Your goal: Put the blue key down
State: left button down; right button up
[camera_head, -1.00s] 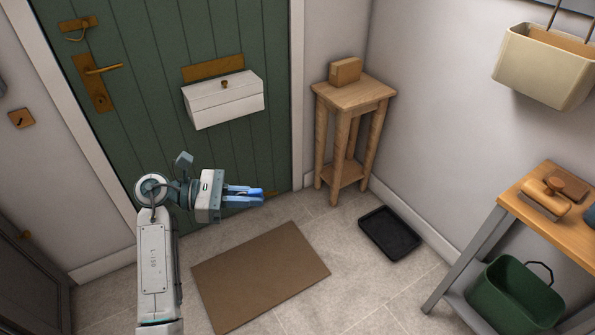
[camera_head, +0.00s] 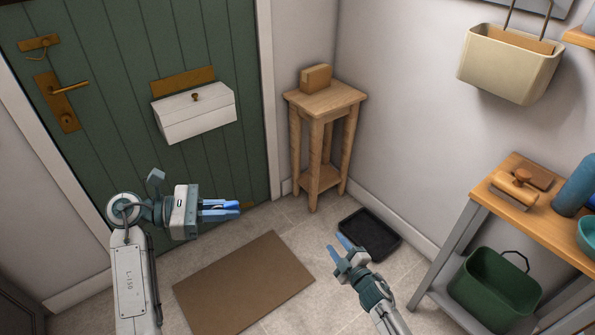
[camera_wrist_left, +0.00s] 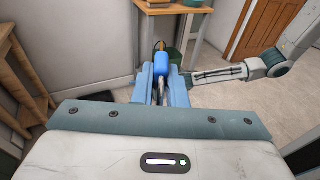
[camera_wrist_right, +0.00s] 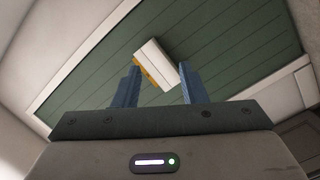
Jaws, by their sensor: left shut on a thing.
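The blue key (camera_wrist_left: 162,62) is held between the fingers of my left gripper (camera_wrist_left: 162,80). In the left wrist view its blue part shows at the fingertips, with a metal part between the fingers. In the head view my left gripper (camera_head: 220,209) is in the air in front of the green door, above the brown mat's back left part in the picture. The key is mostly hidden there by the blue fingers. My right gripper (camera_head: 345,247) is in the air near the black tray. In the right wrist view its fingers (camera_wrist_right: 160,88) are apart with nothing between them.
A wooden stand (camera_head: 325,100) with a brown block (camera_head: 316,78) is by the door. A black tray (camera_head: 371,234) and brown mat (camera_head: 245,283) lie on the floor. At right, a bench (camera_head: 500,202) holds a brush, blue bottle (camera_head: 575,187) and teal bowl; a green bucket (camera_head: 495,290) stands below.

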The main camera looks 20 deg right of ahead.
aim_at(229, 204)
jog(key=w+a+r+n+g+y, duration=0.15)
jog(key=a+r+n+y, duration=0.25)
jog(key=r+n+y, duration=0.6)
jog(key=w+a+r+n+y, duration=0.25)
jog(key=a+r+n, duration=0.35)
jog(key=r, duration=0.8)
jog(key=s+a+r+n+g+h, duration=0.15)
jog(key=s+r+n+g, duration=0.45)
jog(key=n, duration=0.6)
jog(key=s+a+r+n+g+h, duration=0.1)
jog(key=s+a+r+n+g, duration=0.2)
jog(key=r+n+g, duration=0.75)
jog(key=shift+n+t, duration=0.75)
jog(key=shift+t, duration=0.15)
jog(key=x, duration=0.4)
jog(key=f+x, duration=0.1)
jog(key=x, duration=0.3)
jog(key=d+f+x, duration=0.1)
jog(key=x, duration=0.3)
jog(key=shift+s+a+f, duration=0.2)
jog(key=shift+a, duration=0.15)
jog(key=shift+c, duration=0.2)
grip_shut()
